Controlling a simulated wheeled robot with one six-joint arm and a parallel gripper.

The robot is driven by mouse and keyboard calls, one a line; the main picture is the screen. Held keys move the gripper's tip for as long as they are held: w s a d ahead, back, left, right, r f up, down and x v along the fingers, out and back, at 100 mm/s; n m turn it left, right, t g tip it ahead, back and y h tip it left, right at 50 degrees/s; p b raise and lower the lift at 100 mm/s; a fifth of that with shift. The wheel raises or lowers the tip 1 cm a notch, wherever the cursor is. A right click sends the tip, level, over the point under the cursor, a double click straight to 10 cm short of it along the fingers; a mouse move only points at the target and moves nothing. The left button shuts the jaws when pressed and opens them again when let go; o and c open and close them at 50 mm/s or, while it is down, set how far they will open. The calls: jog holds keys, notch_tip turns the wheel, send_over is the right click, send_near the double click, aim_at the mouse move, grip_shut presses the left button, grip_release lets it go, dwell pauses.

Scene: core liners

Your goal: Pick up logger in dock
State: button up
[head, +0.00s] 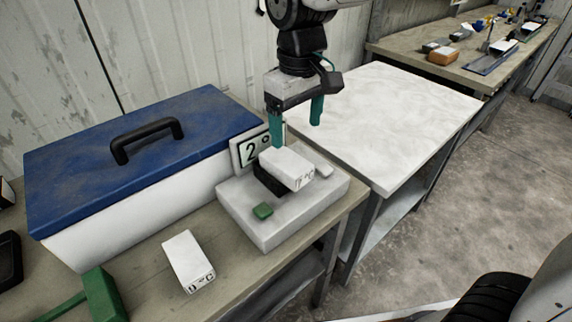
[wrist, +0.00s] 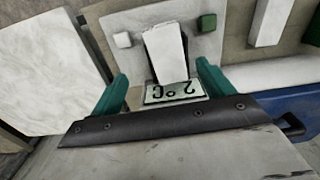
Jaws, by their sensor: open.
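The logger (head: 287,168) is a white block with dark lettering on its end. It sits tilted in a black holder on the light grey dock (head: 262,226), which has a green button and a pale button. My gripper (head: 297,130) is open and empty, with teal fingers above and just behind the logger. In the wrist view, the logger (wrist: 166,52) lies beyond and between the spread fingertips of my gripper (wrist: 163,85), apart from them.
A second white block (head: 188,262) lies on the bench left of the dock. A blue-lidded cooler box (head: 140,125) with a black handle stands close on the left. A green object (head: 103,295) is at the front left. The white-topped table (head: 390,115) on the right is clear.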

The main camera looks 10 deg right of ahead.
aim_at(285, 158)
jog(key=shift+w+a+f, duration=0.2)
jog(key=shift+a, duration=0.25)
jog(key=shift+w+a+f, duration=0.15)
jog(key=shift+a, duration=0.25)
jog(key=shift+w+a+f+n, duration=0.1)
jog(key=shift+a+f+n, duration=0.15)
jog(key=shift+f+n, duration=0.05)
notch_tip(285, 158, down, 7)
jog(key=shift+w+f, duration=0.15)
jog(key=shift+f, duration=0.05)
jog(key=c, duration=1.1)
